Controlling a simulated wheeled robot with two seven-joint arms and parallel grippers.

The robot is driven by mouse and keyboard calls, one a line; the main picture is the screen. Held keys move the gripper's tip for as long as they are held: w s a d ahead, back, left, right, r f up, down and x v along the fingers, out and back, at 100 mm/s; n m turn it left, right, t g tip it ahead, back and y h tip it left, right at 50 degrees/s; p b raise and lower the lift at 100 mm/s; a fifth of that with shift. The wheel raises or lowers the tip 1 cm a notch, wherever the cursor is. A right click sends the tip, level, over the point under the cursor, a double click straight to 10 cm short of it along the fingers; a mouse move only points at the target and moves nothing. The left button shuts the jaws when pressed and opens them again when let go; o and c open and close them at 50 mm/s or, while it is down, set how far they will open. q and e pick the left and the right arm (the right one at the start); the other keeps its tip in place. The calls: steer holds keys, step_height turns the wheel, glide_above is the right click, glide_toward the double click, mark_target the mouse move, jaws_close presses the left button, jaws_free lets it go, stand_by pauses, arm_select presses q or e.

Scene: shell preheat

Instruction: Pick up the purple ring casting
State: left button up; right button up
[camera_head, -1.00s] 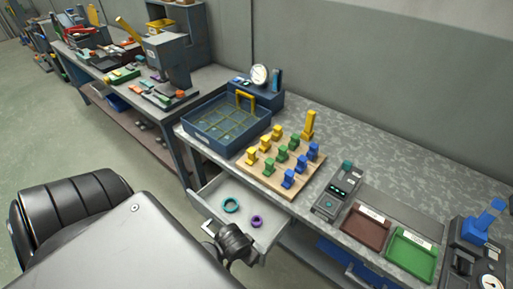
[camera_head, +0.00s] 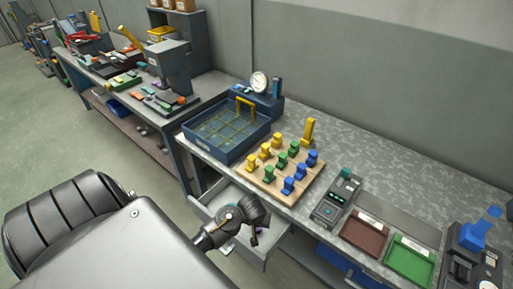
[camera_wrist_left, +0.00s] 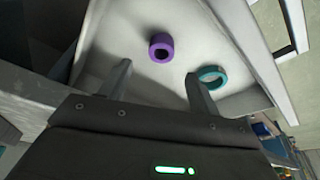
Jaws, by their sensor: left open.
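The purple ring casting (camera_wrist_left: 162,46) lies on the white floor of the open drawer (camera_wrist_left: 120,22). In the left wrist view it is beyond my fingertips, roughly in line with the gap between them. A teal ring (camera_wrist_left: 212,76) lies to its right, close to the right finger's tip. My left gripper (camera_wrist_left: 158,76) is open and empty, its fingers reaching into the drawer area. In the head view my left wrist covers most of the drawer (camera_head: 254,256), and the rings are almost wholly hidden there. My right gripper is not in view.
The workbench above the drawer holds a blue tray (camera_head: 228,152), a wooden board (camera_head: 270,186) with yellow, green and blue pegs, and a dark device (camera_head: 334,204). Brown (camera_head: 366,235) and green (camera_head: 411,262) trays are further right. Drawer walls surround the rings.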

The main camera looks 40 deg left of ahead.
arm_select(q)
steer(key=shift+x, duration=3.8)
steer(key=shift+a+r, duration=0.1)
steer(key=shift+a, duration=0.1)
steer(key=shift+c, duration=0.2)
steer(key=c, duration=1)
steer(key=shift+c, duration=0.2)
steer(key=shift+s+r, duration=0.1)
steer(key=shift+r, duration=0.05)
